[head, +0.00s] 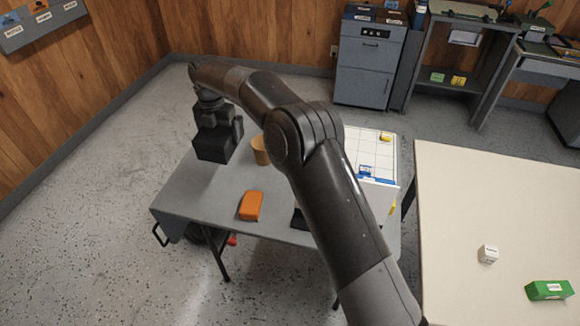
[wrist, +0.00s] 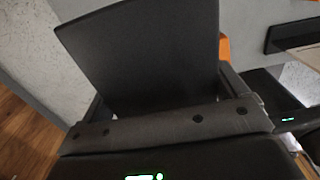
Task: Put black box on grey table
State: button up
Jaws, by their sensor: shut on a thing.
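The black box (head: 212,147) is in my gripper (head: 217,128), at the far left part of the grey table (head: 190,200) in the head view. The box also fills the upper middle of the wrist view (wrist: 145,55), between the two fingers of my gripper (wrist: 165,100). My gripper is shut on it. The box's underside is hidden, and I cannot tell whether it touches the tabletop or hangs just above it.
On the grey table are an orange box (head: 250,206), a tan cup (head: 260,151), a partly hidden dark item (head: 299,219) and a white gridded board (head: 366,152). The grey table's front left is clear.

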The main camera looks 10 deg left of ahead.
notch_tip(320, 180, down, 16)
jog(key=shift+a+r, duration=0.1)
jog(key=shift+r, duration=0.05)
dwell(0.5)
jog(key=o, duration=1)
jog(key=shift+f, duration=0.2)
